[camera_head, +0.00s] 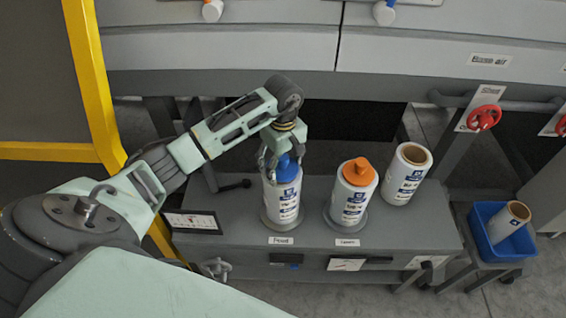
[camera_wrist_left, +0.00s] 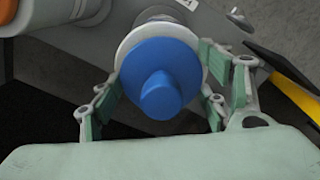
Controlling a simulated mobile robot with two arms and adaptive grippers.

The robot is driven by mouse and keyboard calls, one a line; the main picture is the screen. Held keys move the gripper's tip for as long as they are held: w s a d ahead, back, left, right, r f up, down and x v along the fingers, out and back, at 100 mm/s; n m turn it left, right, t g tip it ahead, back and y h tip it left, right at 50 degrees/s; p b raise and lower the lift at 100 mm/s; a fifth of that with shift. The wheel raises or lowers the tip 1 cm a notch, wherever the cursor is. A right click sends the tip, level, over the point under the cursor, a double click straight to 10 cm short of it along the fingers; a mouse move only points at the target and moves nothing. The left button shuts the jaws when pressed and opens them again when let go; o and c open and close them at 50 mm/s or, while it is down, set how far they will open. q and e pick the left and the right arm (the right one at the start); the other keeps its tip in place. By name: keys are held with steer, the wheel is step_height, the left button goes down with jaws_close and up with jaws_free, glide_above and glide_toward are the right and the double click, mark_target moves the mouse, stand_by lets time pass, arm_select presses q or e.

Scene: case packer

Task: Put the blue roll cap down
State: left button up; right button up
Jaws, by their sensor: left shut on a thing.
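The blue roll cap (camera_head: 287,168) sits at the top of the left white roll (camera_head: 283,200), which stands upright on a round base on the grey bench. My left gripper (camera_head: 279,160) is around the cap from above, shut on it. In the left wrist view the blue cap (camera_wrist_left: 160,80) lies between the finger pads, over the white rim of the roll (camera_wrist_left: 155,32). Whether the cap is fully seated in the roll is hard to tell. My right gripper is not in view.
A roll (camera_head: 352,195) with an orange cap (camera_head: 359,171) stands to the right on the bench (camera_head: 400,238). Behind it is an open, uncapped roll (camera_head: 406,175). A blue bin (camera_head: 498,238) holding a roll (camera_head: 508,222) is at the far right. A yellow frame (camera_head: 95,90) stands at left.

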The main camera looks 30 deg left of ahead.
arm_select(q)
steer(key=shift+f, duration=0.4)
steer(key=shift+s, duration=0.1)
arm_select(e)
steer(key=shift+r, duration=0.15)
arm_select(q)
steer(key=shift+f+b, duration=0.3)
steer(key=shift+s+d+f+b, duration=0.15)
steer(key=shift+s+f+b, duration=0.2)
steer(key=shift+f+b, duration=0.1)
steer(key=shift+c, duration=0.4)
steer(key=o, duration=1.3)
steer(key=shift+w+f, duration=0.25)
steer(key=shift+w, duration=0.1)
steer(key=shift+r, duration=0.2)
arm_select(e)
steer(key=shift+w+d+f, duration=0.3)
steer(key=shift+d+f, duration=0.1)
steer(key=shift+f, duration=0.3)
arm_select(q)
steer(key=shift+r, duration=0.1)
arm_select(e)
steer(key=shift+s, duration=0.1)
